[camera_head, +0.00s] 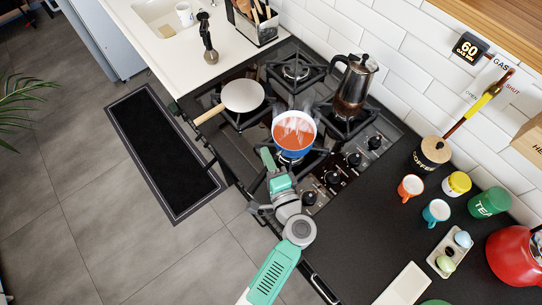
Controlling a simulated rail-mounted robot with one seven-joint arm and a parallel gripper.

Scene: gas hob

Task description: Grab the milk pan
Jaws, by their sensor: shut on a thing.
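The milk pan (294,132) is a small blue pan with a pale inside, holding steaming orange-red liquid. It is at the front right burner of the hob, upright as far as I can see. My gripper (268,160) is at the pan's near-left side, reaching in from the front edge of the counter. It is shut on the pan's handle, which is mostly hidden by my gripper. From this one view I cannot tell whether the pan rests on the grate or is slightly raised.
A cream frying pan (243,96) with a wooden handle sits left of the milk pan. A dark moka pot (354,86) stands behind to the right. Hob knobs (354,160) lie right of it. Cups (410,187) and a red kettle (515,257) stand further right.

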